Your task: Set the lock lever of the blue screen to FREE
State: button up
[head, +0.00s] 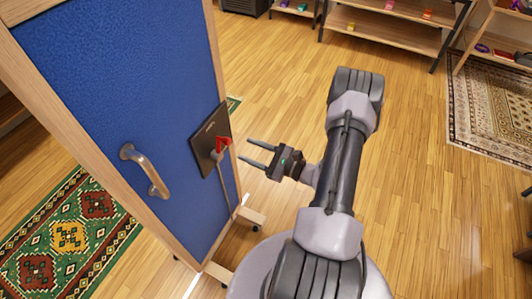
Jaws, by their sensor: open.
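The blue screen (118,75) stands at the left of the head view, a blue panel in a wooden frame on a footed base with casters. A dark plate (203,143) is fixed near its right edge, with lettering too small to read. The red lock lever (222,145) sits on this plate. A metal handle (146,170) is mounted to the left of the plate. My gripper (255,152) is open and empty, its two fingers pointing left toward the plate. It appears to be just right of the red lever and not touching it.
A green patterned rug (70,235) lies at the lower left, and another rug (492,110) at the right. Wooden shelves (385,25) with small coloured items stand at the back. The wooden floor (420,190) between them is clear.

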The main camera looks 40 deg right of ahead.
jog(key=v, duration=0.6)
jog(key=shift+s+p, duration=0.25)
jog(key=shift+p, duration=0.15)
